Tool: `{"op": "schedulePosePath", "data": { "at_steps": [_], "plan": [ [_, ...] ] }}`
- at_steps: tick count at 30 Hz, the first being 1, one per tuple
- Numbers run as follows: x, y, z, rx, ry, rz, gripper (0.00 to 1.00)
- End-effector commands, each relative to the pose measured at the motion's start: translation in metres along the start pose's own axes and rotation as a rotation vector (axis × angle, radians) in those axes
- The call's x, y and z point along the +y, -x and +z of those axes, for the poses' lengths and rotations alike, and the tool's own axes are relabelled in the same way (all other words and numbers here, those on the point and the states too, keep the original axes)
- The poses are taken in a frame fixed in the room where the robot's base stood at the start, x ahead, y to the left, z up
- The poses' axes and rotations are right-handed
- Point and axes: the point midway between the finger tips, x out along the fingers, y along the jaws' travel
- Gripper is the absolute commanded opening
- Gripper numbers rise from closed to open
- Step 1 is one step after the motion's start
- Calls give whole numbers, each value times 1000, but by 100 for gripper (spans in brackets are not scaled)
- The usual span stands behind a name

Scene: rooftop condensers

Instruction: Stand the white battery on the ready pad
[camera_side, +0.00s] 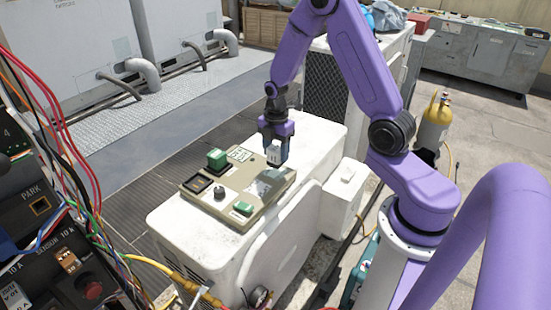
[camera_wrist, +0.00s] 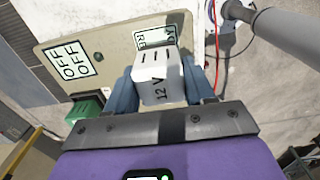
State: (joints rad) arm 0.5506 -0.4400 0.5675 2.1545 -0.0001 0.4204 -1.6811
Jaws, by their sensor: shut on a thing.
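The white battery (camera_wrist: 158,78), marked 12 V, is held between the two fingers of my gripper (camera_wrist: 160,92). In the side view the battery (camera_side: 273,154) hangs roughly upright under my gripper (camera_side: 275,146), over the far right part of a beige panel (camera_side: 232,197). In the wrist view a white label (camera_wrist: 146,40) lies just beyond the battery; its letters look like READY, with the middle covered by the battery. I take this as the ready pad. I cannot tell whether the battery's base touches the panel.
A dark knob (camera_side: 219,192) and a smaller green piece (camera_side: 243,207) are nearer. The panel rests on a white condenser unit (camera_side: 180,222). Loose wires (camera_side: 65,150) hang at the left.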

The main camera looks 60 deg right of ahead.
Motion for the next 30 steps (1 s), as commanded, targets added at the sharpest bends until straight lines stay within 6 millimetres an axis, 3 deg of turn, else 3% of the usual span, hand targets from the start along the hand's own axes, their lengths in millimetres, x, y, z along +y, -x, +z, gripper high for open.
{"op": "schedulePosePath", "data": {
  "at_steps": [9, 22, 23, 25, 30],
  "plan": [
    [3, -32, 1, 0, 0, 0, 8],
    [3, -36, 1, 0, 0, 1, 8],
    [3, -37, 1, 0, 0, 1, 56],
    [3, -36, 1, 0, 0, 1, 79],
    [3, -36, 1, 0, 0, 1, 79]
  ]
}}
